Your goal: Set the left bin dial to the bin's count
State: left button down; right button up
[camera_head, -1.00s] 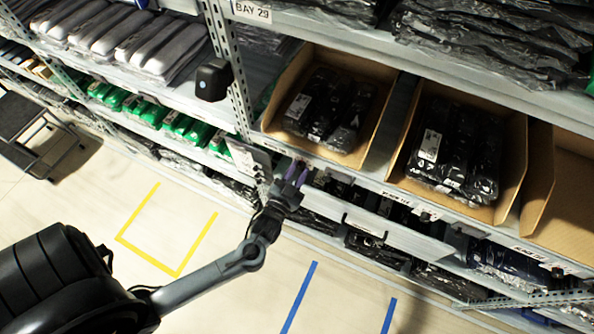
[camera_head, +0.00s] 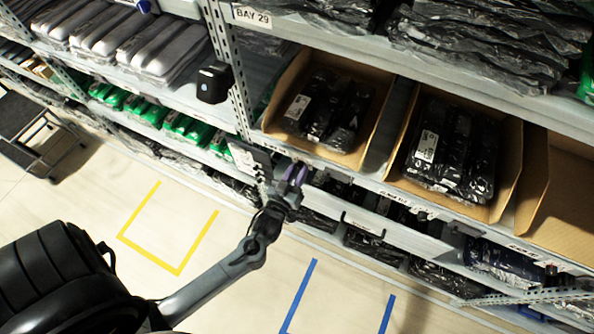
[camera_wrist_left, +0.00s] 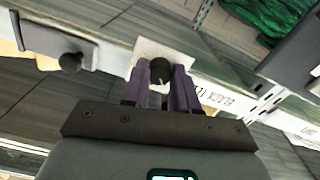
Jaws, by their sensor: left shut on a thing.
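The left bin (camera_head: 373,128) is an open cardboard bin holding black bagged garments (camera_head: 328,108); three seem to show. Its dial is a dark round knob (camera_wrist_left: 161,70) on a pale plate (camera_wrist_left: 164,50) at the shelf edge, seen in the wrist view. My left gripper (camera_head: 297,172) is at the shelf edge below this bin. In the wrist view its two purple fingers (camera_wrist_left: 160,88) are shut on the knob, one on each side. The gripper hides the knob in the head view, and I cannot read the dial's setting. My right gripper is not in view.
A second cardboard bin (camera_head: 511,150) with black bagged garments stands to the right. Another dark knob (camera_wrist_left: 70,62) shows on the shelf edge in the wrist view. A perforated upright (camera_head: 236,85) stands left of the left bin. The floor in front is open.

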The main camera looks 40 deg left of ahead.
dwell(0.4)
pick_arm(q)
jog(key=c, duration=0.9)
grip_release()
jog(key=shift+o, duration=0.2)
jog(key=v, duration=1.1)
jog(key=shift+w, duration=0.1)
